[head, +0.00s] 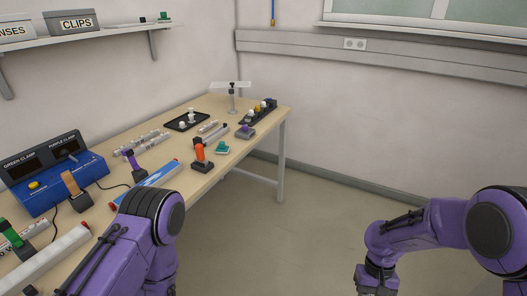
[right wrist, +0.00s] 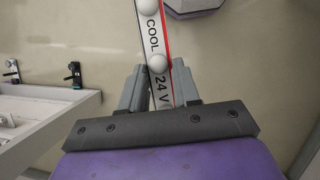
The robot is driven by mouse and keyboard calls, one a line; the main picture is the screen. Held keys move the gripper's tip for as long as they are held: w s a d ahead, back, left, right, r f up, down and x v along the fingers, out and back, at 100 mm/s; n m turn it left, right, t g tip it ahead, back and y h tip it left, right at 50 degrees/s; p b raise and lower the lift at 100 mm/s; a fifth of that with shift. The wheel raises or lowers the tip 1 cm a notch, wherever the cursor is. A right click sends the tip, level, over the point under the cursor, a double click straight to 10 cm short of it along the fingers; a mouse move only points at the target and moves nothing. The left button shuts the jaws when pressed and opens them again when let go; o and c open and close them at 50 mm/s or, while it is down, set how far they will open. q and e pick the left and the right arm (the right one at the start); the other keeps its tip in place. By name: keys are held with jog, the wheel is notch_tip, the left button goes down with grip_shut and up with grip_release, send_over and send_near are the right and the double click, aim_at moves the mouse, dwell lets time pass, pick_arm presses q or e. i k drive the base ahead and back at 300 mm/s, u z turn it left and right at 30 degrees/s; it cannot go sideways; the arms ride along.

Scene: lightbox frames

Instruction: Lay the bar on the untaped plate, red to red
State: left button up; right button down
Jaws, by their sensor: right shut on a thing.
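My right gripper (right wrist: 157,88) is shut on a narrow white bar (right wrist: 152,38) with a red line along one edge, "COOL" and "24 V" lettering and round white knobs. The bar runs away between the fingers; its far end is cut off by the frame. In the head view my right arm hangs over the floor right of the table, and its fingers and the bar are out of frame. A long white strip (head: 45,258) with a red end and a blue-and-white strip (head: 150,184) lie on the table; I cannot tell which is the untaped plate. My left gripper is out of frame.
The table (head: 205,179) also carries a blue clamp box (head: 50,196), a green clamp (head: 28,236), an orange-handled tool (head: 199,154), a black tray (head: 187,121) and several lettered strips. A shelf (head: 100,34) hangs above. Floor right of the table is clear.

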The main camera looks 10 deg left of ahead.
aim_at(36, 261)
jog(key=u, duration=2.2)
